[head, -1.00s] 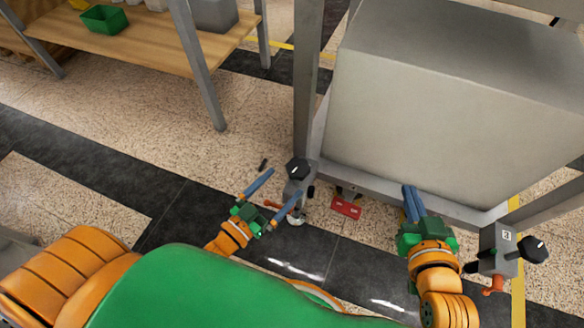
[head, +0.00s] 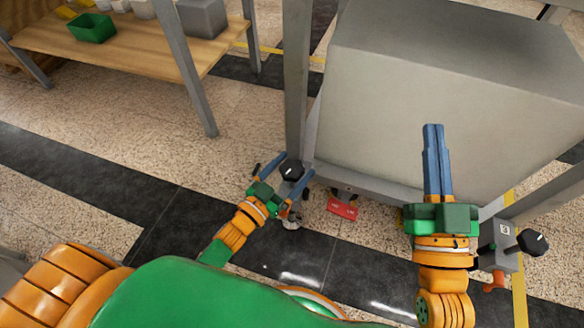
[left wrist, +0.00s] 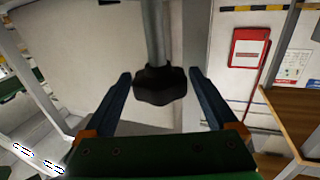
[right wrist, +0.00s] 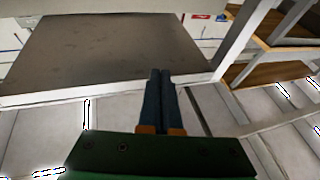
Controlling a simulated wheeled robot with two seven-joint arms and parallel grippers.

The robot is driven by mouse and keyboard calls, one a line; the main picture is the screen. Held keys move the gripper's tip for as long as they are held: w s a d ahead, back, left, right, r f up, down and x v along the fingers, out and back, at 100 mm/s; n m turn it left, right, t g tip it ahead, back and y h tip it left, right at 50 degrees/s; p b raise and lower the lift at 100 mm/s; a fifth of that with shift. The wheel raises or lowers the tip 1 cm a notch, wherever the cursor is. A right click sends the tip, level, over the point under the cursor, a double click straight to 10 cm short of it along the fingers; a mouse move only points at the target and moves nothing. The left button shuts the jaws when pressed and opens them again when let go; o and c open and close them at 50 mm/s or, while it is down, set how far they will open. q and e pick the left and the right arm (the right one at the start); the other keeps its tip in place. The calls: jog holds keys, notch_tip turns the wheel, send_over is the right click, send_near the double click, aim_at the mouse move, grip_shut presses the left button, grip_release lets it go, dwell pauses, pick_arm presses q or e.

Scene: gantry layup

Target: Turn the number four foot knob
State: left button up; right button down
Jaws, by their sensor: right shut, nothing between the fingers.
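A black foot knob (head: 291,170) with a white mark sits at the near left corner of the grey machine frame. Its number does not show. My left gripper (head: 290,174) is open, with a finger on each side of the knob. In the left wrist view the dark lobed knob (left wrist: 160,86) on its grey post is between the open fingertips, with gaps on both sides. My right gripper (head: 433,128) is shut and empty, raised in front of the big grey block. Its closed fingers also show in the right wrist view (right wrist: 160,76).
A big grey block (head: 430,110) stands on the frame. A foot marked 3 (head: 504,232) with a black knob (head: 532,242) is at the right corner. A red object (head: 343,207) lies near the frame's edge. A wooden bench (head: 135,45) stands at upper left.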

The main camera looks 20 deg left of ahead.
pick_arm(q)
jog(key=c, duration=1.2)
jog(key=shift+o, duration=0.2)
jog(key=shift+m+h, duration=0.3)
jog(key=shift+h, duration=0.1)
